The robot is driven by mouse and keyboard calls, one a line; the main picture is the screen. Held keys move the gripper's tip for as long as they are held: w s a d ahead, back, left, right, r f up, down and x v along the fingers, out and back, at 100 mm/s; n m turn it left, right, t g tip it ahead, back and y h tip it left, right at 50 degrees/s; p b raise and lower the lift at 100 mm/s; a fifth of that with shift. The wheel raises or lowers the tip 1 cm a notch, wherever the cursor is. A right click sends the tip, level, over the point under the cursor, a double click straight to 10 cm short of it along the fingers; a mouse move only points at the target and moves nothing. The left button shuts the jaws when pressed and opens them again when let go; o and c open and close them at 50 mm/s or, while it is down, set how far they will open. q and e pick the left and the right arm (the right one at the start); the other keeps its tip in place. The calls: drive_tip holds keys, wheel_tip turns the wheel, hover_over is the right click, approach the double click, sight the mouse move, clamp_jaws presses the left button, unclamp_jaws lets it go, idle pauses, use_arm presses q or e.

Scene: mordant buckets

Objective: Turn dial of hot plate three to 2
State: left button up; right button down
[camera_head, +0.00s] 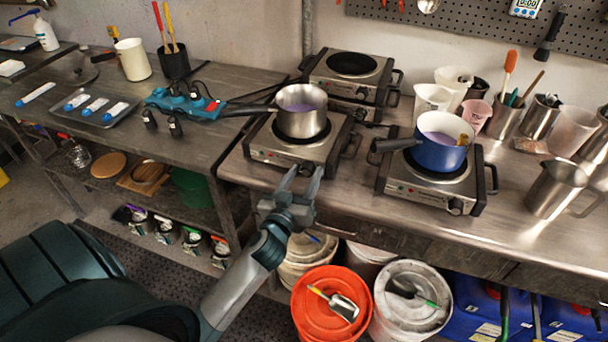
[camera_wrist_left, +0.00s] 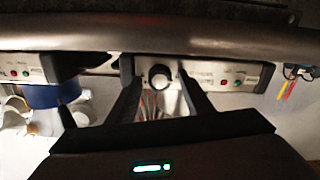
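Three hot plates are in the head view: one at front left (camera_head: 268,152) under a steel pot (camera_head: 302,112), one behind it (camera_head: 352,84) with a bare burner, and one at right (camera_head: 425,190) under a blue pot (camera_head: 437,150). I cannot read which is number three. My left gripper (camera_head: 302,175) is at the front of the steel pot's hot plate. In the left wrist view, whose picture is upside down, the black dial (camera_wrist_left: 159,76) lies between the open fingers (camera_wrist_left: 158,80), with gaps on both sides. Its setting is unreadable. My right gripper is out of view.
A steel pitcher (camera_head: 553,188) and several cups stand at right. An orange-lidded bucket (camera_head: 318,312) and a white-lidded bucket (camera_head: 405,322) stand below the bench edge, close to my left arm.

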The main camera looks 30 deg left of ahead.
use_arm(q)
drive_tip(key=c, duration=0.9)
drive_tip(key=shift+m, duration=0.4)
drive_tip(key=m+p, duration=0.1)
drive_tip(key=m, duration=0.1)
drive_tip(key=shift+m, duration=0.3)
drive_tip(key=m, duration=0.3)
drive_tip(key=shift+m+p, duration=0.3)
drive_tip(key=shift+p, duration=0.05)
drive_tip(key=m, duration=0.3)
drive_tip(key=shift+d+m+p, duration=0.1)
drive_tip(key=shift+m+p, duration=0.2)
drive_tip(key=shift+p, duration=0.1)
drive_tip(key=m, duration=0.3)
drive_tip(key=shift+f+m, duration=0.1)
drive_tip(key=shift+m, duration=0.2)
drive_tip(key=shift+p, duration=0.3)
